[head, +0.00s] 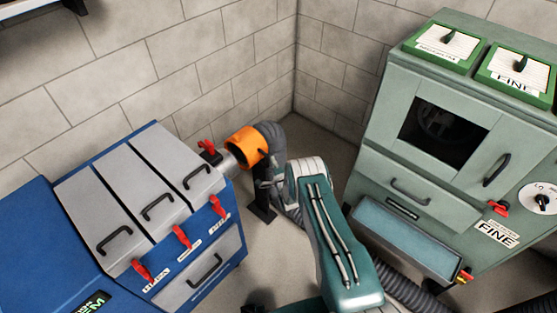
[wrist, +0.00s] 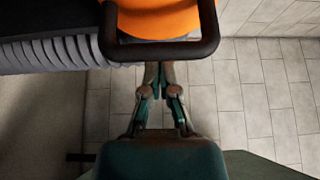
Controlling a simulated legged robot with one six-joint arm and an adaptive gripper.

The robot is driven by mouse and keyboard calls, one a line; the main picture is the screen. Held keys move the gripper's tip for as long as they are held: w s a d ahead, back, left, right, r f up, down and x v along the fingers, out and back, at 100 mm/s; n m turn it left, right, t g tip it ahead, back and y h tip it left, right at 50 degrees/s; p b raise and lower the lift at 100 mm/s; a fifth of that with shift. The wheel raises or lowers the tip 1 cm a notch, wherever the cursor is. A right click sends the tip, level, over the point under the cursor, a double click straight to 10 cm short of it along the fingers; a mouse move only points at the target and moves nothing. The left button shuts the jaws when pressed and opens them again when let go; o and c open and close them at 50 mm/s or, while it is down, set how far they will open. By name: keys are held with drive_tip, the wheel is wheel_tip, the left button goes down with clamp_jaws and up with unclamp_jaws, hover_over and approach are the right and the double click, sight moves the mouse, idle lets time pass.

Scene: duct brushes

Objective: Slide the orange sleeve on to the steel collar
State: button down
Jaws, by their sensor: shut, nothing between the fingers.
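The orange sleeve (head: 246,145) sits at the end of a dark bent hose, beside the blue cabinet. The steel collar (head: 229,162) sticks out from the cabinet's side, just left of the sleeve. The sleeve's near edge meets or overlaps the collar in the picture; I cannot tell how far. In the wrist view, the orange sleeve (wrist: 160,18) fills the top, with a dark looped handle (wrist: 160,50) across it. My gripper (wrist: 160,68) is shut and empty, its tips at the handle's lower edge; contact is unclear. I cannot make out its fingers in the head view.
The blue cabinet (head: 130,277) has grey lids and red latches; one red lever (head: 208,147) stands near the collar. A green cabinet (head: 440,160) stands at the right. A ribbed hose (wrist: 45,56) runs left of the sleeve. Block walls close off the back.

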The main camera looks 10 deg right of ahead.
drive_tip(key=shift+s+a, duration=0.15)
drive_tip(key=shift+a, duration=0.15)
drive_tip(key=s+a, duration=0.4)
drive_tip(key=a, duration=0.2)
drive_tip(key=shift+s, duration=0.2)
